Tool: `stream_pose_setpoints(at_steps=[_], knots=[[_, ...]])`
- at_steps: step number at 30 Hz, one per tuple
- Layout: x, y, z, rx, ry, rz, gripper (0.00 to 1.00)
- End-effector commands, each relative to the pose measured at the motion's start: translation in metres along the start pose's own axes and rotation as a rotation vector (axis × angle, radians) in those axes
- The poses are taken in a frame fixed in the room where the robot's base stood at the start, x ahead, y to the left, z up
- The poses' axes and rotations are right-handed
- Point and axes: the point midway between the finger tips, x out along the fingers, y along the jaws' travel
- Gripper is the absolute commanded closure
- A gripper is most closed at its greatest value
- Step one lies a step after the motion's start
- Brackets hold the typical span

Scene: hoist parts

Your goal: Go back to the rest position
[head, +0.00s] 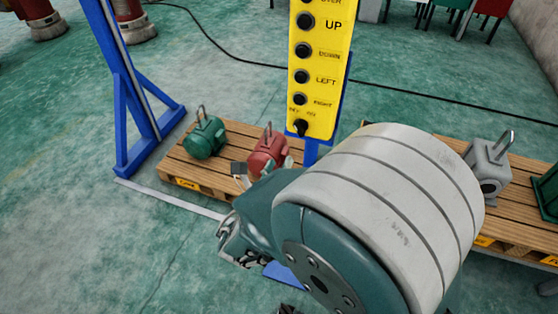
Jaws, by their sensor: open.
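My arm fills the lower middle of the head view, with a large pale ribbed section and teal joints. My gripper (250,175) shows only in part beyond the arm, with its small grey and dark finger parts close to the red motor (268,150) in the picture. It is open, and I see nothing held in it. Most of it is hidden by my arm. I cannot tell whether it touches the red motor. The red motor sits on the left wooden pallet (180,160), beside a green motor (205,138).
A yellow control panel (318,75) with black buttons hangs on a blue post just beyond my arm. A blue frame (125,90) stands at left. A right pallet (450,155) carries a grey motor (488,165) and a green part (548,190). The floor at lower left is clear.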

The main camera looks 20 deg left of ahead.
Motion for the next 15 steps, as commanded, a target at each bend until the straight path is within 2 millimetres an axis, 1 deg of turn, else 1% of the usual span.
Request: stream_pose_setpoints(at_steps=[8,10,11,13,14,15], knots=[[0.001,-0.001,0.0,0.002,0.002,-0.002,0.47],[0.004,-0.009,-0.002,0.026,0.023,-0.025,0.47],[0.007,-0.017,-0.004,0.047,0.043,-0.045,0.47],[0.016,-0.046,-0.011,0.134,0.115,-0.121,0.47],[0.02,-0.063,-0.016,0.187,0.155,-0.168,0.47],[0.024,-0.087,-0.024,0.27,0.216,-0.237,0.47]])
